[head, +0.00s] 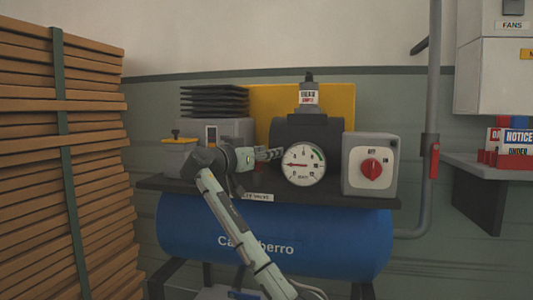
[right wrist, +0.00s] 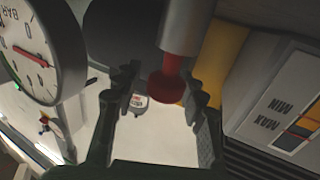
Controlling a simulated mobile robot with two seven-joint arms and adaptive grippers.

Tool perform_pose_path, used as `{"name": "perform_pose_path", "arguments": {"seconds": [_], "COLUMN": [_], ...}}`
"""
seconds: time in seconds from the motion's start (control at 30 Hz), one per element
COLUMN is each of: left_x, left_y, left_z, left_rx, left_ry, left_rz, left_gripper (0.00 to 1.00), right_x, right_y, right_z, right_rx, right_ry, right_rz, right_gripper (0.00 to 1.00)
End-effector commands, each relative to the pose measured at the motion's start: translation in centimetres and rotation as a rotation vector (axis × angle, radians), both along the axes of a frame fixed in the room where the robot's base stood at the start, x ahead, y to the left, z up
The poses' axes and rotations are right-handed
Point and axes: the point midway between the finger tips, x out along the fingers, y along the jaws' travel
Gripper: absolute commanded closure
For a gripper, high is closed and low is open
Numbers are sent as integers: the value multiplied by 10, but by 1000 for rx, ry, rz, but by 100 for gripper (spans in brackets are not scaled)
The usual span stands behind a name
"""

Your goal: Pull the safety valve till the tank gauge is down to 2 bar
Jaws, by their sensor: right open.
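The tank gauge (head: 304,164) is a round white dial with a red needle pointing left; its small numbers are hard to read. It also shows at the left of the right wrist view (right wrist: 42,50). A red knob (right wrist: 170,87) on a grey metal cylinder, likely the safety valve, sits between the fingertips of my open right gripper (right wrist: 158,92), not clasped. In the head view, my right gripper (head: 268,155) is left of the gauge and hides this knob. A label (head: 255,197) ending in "VALVE" is below. My left gripper is not in view.
The blue tank (head: 350,240) is under the shelf. A grey box with a red dial (head: 371,168) stands right of the gauge, and a labelled release fitting (head: 309,95) above it. Stacked planks (head: 100,180) fill the left; a pipe (head: 433,80) runs at right.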

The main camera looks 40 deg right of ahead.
Motion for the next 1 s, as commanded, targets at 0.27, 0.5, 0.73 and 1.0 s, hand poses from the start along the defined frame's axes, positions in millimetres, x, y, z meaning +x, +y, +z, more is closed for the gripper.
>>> {"name": "perform_pose_path", "arguments": {"seconds": [0.27,0.5,0.73,1.0], "left_x": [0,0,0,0], "left_y": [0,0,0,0], "left_z": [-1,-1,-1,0], "left_rx": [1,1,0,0], "left_ry": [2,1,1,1], "left_rz": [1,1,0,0], "left_gripper": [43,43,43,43], "right_x": [-3,-18,-31,-37], "right_y": [12,58,98,115], "right_z": [-1,-1,-1,0], "right_rx": [1,3,2,0], "right_ry": [0,-1,1,0], "right_rz": [3,4,3,1], "right_gripper": [59,59,59,59]}}
